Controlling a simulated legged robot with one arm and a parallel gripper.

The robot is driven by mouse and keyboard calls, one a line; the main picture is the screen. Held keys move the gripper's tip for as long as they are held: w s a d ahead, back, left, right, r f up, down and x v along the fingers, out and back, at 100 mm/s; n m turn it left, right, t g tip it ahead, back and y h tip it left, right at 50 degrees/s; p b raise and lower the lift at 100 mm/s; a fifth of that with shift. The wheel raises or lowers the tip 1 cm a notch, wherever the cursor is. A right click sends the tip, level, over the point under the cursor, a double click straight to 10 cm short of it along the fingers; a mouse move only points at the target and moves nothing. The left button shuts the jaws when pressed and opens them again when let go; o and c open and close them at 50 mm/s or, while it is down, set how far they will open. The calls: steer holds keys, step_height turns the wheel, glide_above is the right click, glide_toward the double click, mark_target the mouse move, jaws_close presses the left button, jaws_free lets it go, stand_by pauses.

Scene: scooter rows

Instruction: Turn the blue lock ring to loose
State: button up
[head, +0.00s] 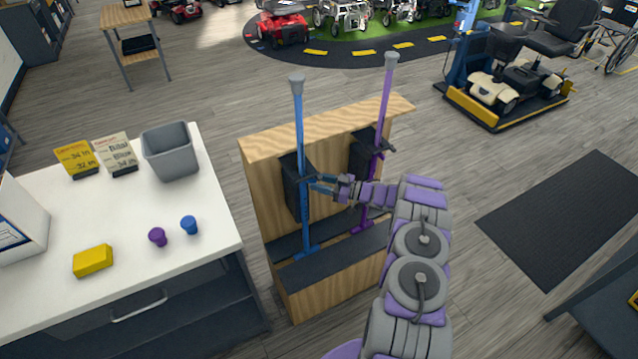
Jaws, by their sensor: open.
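A blue upright post (299,125) with a grey cap stands in front of a wooden rack. A dark bracket (293,188) is behind it. My gripper (323,184) reaches in from the right and its open tips are close to the blue post at mid height, around blue parts there. The blue lock ring cannot be made out clearly at this size; the gripper and bracket crowd that spot. I cannot tell whether the tips touch it or how it is turned.
A purple post (386,105) stands to the right of the blue one, close to my arm. The wooden rack (270,150) surrounds both. A white counter (120,265) at left holds a grey bin (170,152), a yellow block (93,260) and small purple and blue pieces. Open floor lies at right.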

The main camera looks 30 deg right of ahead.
steer(key=shift+d, duration=0.35)
steer(key=shift+c, duration=0.9)
steer(key=a, duration=0.2)
steer(key=shift+a+r, duration=0.2)
steer(key=shift+a, duration=0.1)
steer(key=c, duration=0.5)
steer(key=shift+c, duration=0.5)
steer(key=shift+d+f, duration=0.1)
steer(key=shift+d, duration=0.5)
jaws_close()
steer(key=shift+w+a+n+g+y, duration=0.15)
steer(key=shift+n+g+y, duration=0.15)
steer(key=shift+g, duration=0.1)
steer(key=shift+w+d+n+g+y+b, duration=0.15)
steer(key=shift+d+n+g+y+b, duration=0.15)
steer(key=shift+n+g+y, duration=0.3)
